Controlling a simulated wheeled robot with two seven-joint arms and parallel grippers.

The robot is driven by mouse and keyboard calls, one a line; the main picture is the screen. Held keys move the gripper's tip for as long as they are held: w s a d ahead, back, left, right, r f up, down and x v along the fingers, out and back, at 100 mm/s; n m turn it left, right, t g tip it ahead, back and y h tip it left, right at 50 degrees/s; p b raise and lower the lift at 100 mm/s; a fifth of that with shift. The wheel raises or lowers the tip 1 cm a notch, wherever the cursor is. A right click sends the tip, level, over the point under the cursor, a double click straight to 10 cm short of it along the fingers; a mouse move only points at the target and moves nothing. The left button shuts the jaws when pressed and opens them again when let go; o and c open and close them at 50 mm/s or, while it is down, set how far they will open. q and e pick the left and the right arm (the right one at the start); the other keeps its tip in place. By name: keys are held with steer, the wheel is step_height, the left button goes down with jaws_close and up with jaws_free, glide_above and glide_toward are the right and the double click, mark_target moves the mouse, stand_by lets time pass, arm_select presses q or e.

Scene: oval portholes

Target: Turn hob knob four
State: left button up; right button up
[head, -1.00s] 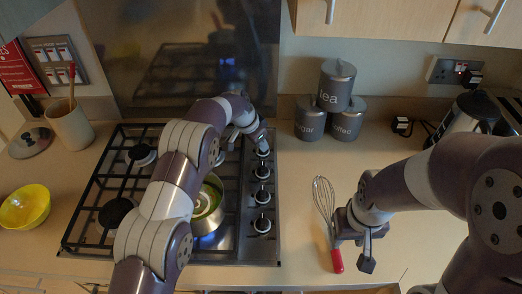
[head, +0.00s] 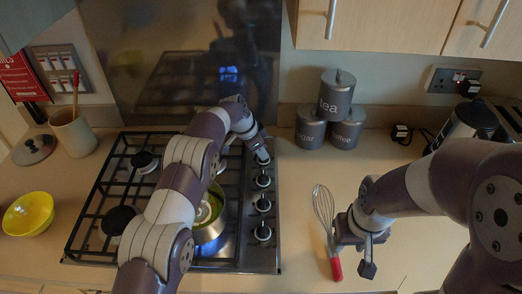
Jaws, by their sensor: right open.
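The hob (head: 238,262) has a column of knobs along its right side. The nearest knob (head: 262,232), the one behind it (head: 263,204) and a third (head: 263,181) are in plain view. My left arm reaches across the hob, and my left gripper (head: 262,157) is at the far end of the column. It largely covers the farthest knob; its fingers are too small and hidden to tell open from shut, or whether they touch. My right gripper (head: 355,257) is open and empty above the counter, beside the whisk.
A pan (head: 211,228) sits on the hob, partly behind my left arm. A red-handled whisk (head: 324,213) lies right of the hob. Tea (head: 337,93), sugar (head: 310,128) and coffee (head: 346,131) canisters stand behind. A yellow bowl (head: 28,214) is at the left.

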arm_select(q)
steer(key=o, duration=0.4)
steer(key=shift+a, duration=0.1)
steer(key=p+v, duration=0.5)
steer(key=v, duration=0.7)
steer(key=shift+s+a+r, duration=0.15)
steer(key=shift+r, duration=0.15)
